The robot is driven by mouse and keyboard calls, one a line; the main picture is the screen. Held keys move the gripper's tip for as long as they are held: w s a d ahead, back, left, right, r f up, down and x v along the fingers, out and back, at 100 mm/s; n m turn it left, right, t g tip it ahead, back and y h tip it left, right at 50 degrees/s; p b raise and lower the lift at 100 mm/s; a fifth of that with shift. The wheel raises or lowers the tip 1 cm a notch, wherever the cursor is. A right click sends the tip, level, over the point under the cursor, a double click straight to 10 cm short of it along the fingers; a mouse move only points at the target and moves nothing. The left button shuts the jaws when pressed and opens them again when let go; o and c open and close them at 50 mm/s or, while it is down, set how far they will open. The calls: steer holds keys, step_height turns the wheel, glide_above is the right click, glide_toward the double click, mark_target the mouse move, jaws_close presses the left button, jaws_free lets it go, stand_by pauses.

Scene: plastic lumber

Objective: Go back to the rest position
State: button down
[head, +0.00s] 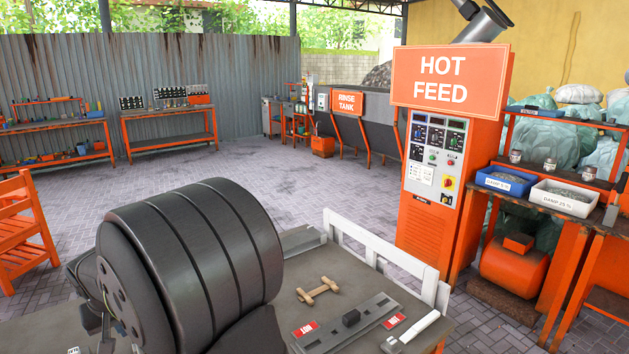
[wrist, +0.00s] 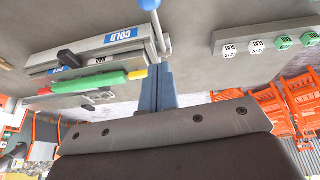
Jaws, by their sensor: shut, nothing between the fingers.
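My gripper (wrist: 160,70) shows in the wrist view as two blue-grey fingers pressed together, with nothing between them. Its dark body with screws fills the bottom of that view. The fingertips appear just beside the end of a grey slide unit (wrist: 107,50) labelled COLD; whether they touch it I cannot tell. The gripper is not visible in the head view, where a large dark rounded part in front, probably my arm, hides much of the bench.
A white lever with a blue knob (wrist: 149,4) and a green bar (wrist: 90,85) lie close to the fingers. A rail holds labelled blocks (wrist: 256,46). In the head view, the bench carries a wooden piece (head: 318,290) and a red-labelled slide (head: 350,320), near the HOT FEED cabinet (head: 448,200).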

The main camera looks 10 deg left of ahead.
steer(key=v, duration=0.7)
step_height(320, 180, down, 10)
steer(key=d+g, duration=0.1)
steer(key=shift+w+h, duration=0.2)
steer(key=shift+h, duration=0.1)
steer(key=shift+r, duration=0.1)
stand_by(0.9)
